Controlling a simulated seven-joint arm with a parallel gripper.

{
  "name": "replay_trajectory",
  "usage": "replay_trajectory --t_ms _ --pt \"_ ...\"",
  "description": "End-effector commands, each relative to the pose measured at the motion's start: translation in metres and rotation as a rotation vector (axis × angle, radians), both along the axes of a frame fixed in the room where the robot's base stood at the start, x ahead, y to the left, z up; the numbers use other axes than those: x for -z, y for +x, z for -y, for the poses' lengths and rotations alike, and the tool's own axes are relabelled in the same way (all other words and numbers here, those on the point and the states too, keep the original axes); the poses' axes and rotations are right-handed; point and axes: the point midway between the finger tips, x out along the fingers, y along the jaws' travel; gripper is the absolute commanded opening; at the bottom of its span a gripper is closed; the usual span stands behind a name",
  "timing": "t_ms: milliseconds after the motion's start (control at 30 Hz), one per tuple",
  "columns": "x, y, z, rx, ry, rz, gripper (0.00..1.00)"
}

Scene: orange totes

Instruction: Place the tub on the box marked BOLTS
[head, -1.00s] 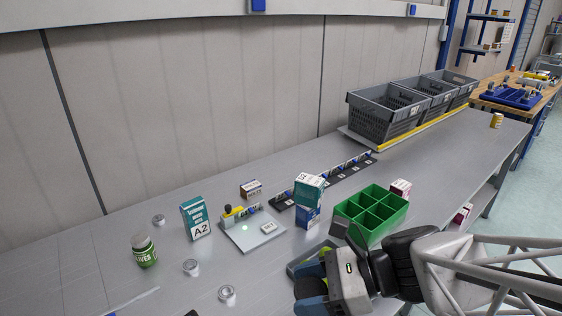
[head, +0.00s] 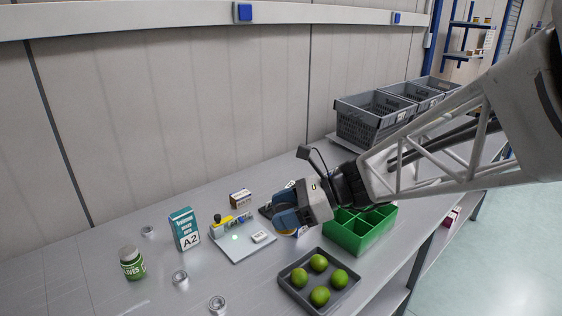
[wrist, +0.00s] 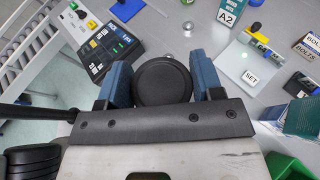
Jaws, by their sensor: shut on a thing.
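My gripper (head: 284,212) is above the table in the head view, left of the green divided bin. In the wrist view its blue fingers (wrist: 163,85) are shut on a round tub with a black top (wrist: 163,78). The small box marked BOLTS (wrist: 307,47) shows at the right edge of the wrist view, beyond the right finger and apart from the tub. In the head view the box (head: 240,197) stands on the table behind the scale plate, left of my gripper. Its top looks clear.
The scale plate (head: 245,242) lies between the A2 carton (head: 185,230) and my gripper. A tray of limes (head: 320,285) and the green bin (head: 360,230) are to the right. A green-labelled jar (head: 132,263) stands left. A teal carton (wrist: 300,118) is close to my gripper.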

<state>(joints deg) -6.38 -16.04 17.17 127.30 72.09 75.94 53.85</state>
Motion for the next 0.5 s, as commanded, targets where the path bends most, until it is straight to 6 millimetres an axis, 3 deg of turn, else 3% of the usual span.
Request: replay_trajectory --t_ms 500 --pt "-0.012 0.111 -0.035 -0.021 -0.001 -0.001 0.34"
